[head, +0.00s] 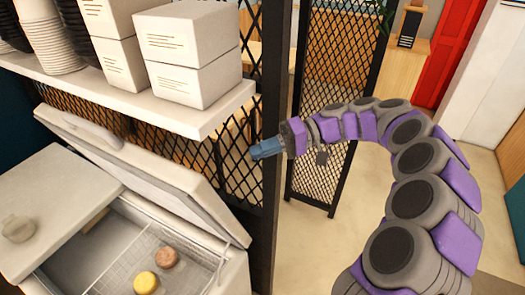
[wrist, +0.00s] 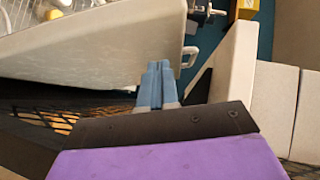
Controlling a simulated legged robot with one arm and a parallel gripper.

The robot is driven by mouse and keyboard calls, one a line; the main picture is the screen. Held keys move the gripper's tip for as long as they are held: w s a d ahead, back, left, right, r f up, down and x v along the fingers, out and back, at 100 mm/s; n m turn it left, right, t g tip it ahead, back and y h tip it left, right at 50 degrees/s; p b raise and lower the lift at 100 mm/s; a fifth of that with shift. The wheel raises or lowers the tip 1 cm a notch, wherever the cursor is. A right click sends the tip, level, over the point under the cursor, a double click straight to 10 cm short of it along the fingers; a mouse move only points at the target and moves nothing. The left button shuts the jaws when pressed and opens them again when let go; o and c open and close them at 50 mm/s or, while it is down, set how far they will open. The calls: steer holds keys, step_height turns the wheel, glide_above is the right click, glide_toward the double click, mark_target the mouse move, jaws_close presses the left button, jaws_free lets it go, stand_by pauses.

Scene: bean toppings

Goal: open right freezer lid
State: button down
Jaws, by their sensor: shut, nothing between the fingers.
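The white freezer (head: 237,275) stands at the lower left in the head view. Its right lid (head: 190,187) is raised and tilted back toward the mesh, with a handle (head: 92,131) on its upper part. The open compartment shows a wire basket (head: 190,245) with a yellow item (head: 146,283) and a brownish-orange item (head: 166,258). The other lid (head: 55,200) lies flat. My gripper (head: 255,152) is shut and empty by the black mesh post, right of the raised lid. In the wrist view its blue fingers (wrist: 157,68) overlap a large pale panel (wrist: 90,45), seemingly the raised lid.
A white shelf (head: 130,95) above the freezer holds white boxes (head: 188,50) and stacked cups (head: 50,40). A black mesh partition with a post (head: 271,90) stands beside my gripper. Open floor (head: 490,215) lies to the right.

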steer(key=s+a+f, duration=0.3)
steer(key=s+a, duration=0.3)
steer(key=a, duration=0.2)
steer(key=shift+s, duration=0.1)
stand_by(0.3)
steer(key=s+a+f+b, duration=0.2)
steer(key=s, duration=0.4)
steer(key=s+a+f+n+t+h+b, duration=0.1)
steer(key=s+a+f+b, duration=0.1)
steer(key=s, duration=0.4)
steer(key=shift+a+n+b, duration=0.3)
steer(key=shift+a+b, duration=0.1)
steer(key=shift+b, duration=0.4)
